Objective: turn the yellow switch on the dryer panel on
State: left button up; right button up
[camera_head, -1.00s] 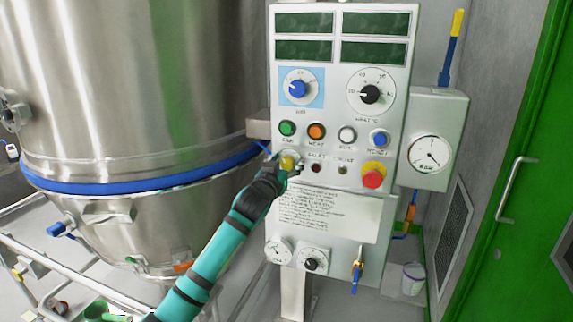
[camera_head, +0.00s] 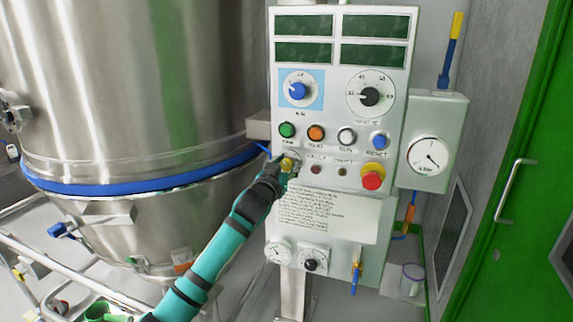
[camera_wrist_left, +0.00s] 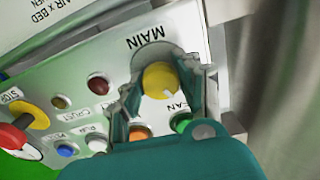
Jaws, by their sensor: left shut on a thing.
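The dryer panel (camera_head: 328,218) is a light grey upright box with displays, knobs and buttons. Its yellow switch (camera_head: 288,163) sits at the left, below the green button, and is partly hidden by my left gripper (camera_head: 284,170). In the left wrist view the yellow switch (camera_wrist_left: 160,80) shows as a round knob with a pale mark, beside the label MAIN. My left gripper (camera_wrist_left: 162,88) has a finger on each side of it and is shut on it. My right gripper is not in view.
Near the switch are the green button (camera_head: 287,130), an orange button (camera_head: 316,132) and a red emergency stop (camera_head: 372,180). A large steel vessel (camera_head: 130,90) with a blue band stands close on the left. A green door (camera_head: 530,200) is at the right.

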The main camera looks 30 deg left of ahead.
pick_arm(q)
jog(key=m+p, duration=0.3)
jog(key=m, duration=0.2)
jog(key=shift+r, duration=0.1)
jog(key=m+p, duration=0.1)
jog(key=m, duration=0.1)
jog(key=shift+m+p, duration=0.35)
jog(key=shift+m, duration=0.05)
jog(key=shift+m+p, duration=0.65)
jog(key=shift+m, duration=0.85)
jog(key=o, duration=1.2)
jog(key=shift+s, duration=0.15)
jog(key=v, duration=1.1)
jog(key=shift+s, duration=0.4)
jog(key=shift+f, duration=0.25)
